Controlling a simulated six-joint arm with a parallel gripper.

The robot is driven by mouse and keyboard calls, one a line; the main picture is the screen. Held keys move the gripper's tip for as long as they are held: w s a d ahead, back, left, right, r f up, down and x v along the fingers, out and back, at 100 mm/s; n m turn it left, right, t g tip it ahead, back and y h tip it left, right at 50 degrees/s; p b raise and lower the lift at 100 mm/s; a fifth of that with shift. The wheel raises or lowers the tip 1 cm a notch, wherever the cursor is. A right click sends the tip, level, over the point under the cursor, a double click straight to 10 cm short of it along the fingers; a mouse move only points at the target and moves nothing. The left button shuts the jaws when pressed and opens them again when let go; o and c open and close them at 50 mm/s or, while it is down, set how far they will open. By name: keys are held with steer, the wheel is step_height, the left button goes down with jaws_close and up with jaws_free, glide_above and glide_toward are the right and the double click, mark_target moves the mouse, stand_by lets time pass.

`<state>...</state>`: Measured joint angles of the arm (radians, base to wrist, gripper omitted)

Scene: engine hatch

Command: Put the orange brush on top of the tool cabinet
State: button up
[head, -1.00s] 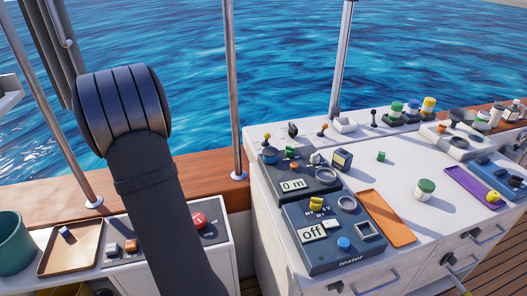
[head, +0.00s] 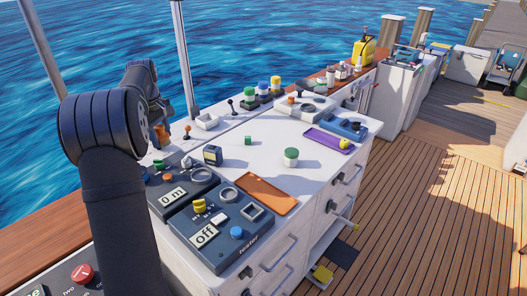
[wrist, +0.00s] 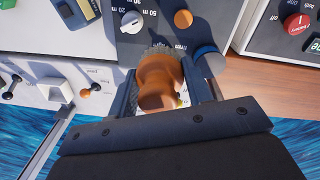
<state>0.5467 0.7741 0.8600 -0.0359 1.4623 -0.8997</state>
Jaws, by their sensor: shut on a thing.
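The orange brush (wrist: 160,85) has a rounded, waisted handle and grey bristles pointing away from the wrist camera. My gripper (wrist: 166,80) is shut on its handle in the wrist view, with one dark finger on each side. In the head view my wrist reaches over the back left of the white drawer unit (head: 300,240), but my own arm mostly hides the gripper and brush there. No label marks this unit as the tool cabinet, though it has drawers with handles and a broad white top.
White top is bare around the jar. An open lower drawer (head: 325,240) juts out front.

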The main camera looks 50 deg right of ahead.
steer(key=s+d+m, duration=0.6)
steer(key=s+d, duration=1.9)
steer(key=d, duration=0.2)
glide_above(250, 163)
steer(key=f, duration=1.2)
steer(key=shift+s, duration=0.4)
steer(key=shift+w+a+f, duration=0.1)
steer(key=shift+w+f, duration=0.15)
steer(key=shift+w, duration=0.1)
steer(key=shift+f, duration=1.85)
